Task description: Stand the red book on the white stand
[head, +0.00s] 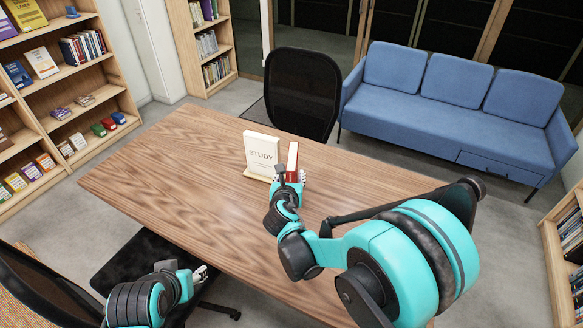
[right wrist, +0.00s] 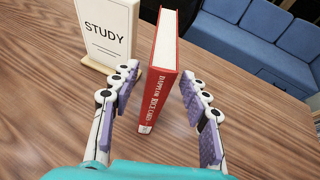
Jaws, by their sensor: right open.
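The red book (right wrist: 158,85) stands upright on the wooden table with its spine and white top edge showing. In the head view the red book (head: 292,158) is partly hidden behind my right gripper (head: 290,180). In the right wrist view my right gripper (right wrist: 159,108) is open, with one finger on each side of the book and gaps on both sides. The white stand (right wrist: 105,30) with the word STUDY is just left of the book; the white stand (head: 261,152) also shows in the head view. My left gripper (head: 199,274) is low at the left, beside the table, its opening unclear.
The wooden table (head: 180,160) is otherwise bare, with free room left of the stand. A black chair (head: 302,95) stands at its far side and another chair (head: 40,285) at the near left. A blue sofa (head: 450,115) and bookshelves (head: 65,90) stand around.

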